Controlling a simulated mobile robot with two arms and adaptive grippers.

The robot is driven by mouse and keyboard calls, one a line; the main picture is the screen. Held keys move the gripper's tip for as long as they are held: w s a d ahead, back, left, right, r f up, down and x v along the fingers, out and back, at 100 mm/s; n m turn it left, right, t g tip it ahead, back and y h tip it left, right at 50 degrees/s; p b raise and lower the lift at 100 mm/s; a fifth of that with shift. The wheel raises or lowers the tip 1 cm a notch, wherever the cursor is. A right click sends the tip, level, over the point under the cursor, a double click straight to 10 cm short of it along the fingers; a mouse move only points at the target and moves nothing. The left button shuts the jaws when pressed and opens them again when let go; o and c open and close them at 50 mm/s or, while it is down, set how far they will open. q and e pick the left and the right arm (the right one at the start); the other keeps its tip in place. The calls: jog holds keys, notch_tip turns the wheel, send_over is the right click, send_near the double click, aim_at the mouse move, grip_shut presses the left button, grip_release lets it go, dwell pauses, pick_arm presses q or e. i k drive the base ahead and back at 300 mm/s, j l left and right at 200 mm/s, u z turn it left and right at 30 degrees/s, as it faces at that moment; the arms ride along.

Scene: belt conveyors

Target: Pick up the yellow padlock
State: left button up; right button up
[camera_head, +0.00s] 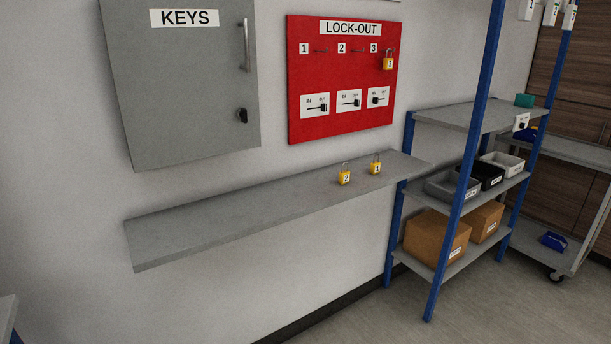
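Two yellow padlocks stand upright on the grey wall shelf, near its right end. The left padlock (344,178) carries a label that looks like 2. The right padlock (375,168) carries a label that looks like 1. A third yellow padlock (388,63), labelled 3, hangs on hook 3 of the red lock-out board (344,135). The wall shelf (200,230) is otherwise bare. Neither of my grippers is in view.
A grey KEYS cabinet (180,90) with a handle hangs above the shelf's left part. A blue-framed rack (460,200) with bins and cardboard boxes (430,238) stands close by on the right. A trolley (570,245) is behind it. The floor (480,320) in front is clear.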

aim_at(344, 176)
jog(key=i+l+u, duration=0.4)
jog(key=l, duration=0.2)
jog(key=l+u, duration=0.2)
jog(key=i+l+u, duration=0.1)
jog(key=l+u, duration=0.15)
jog(key=l, duration=0.2)
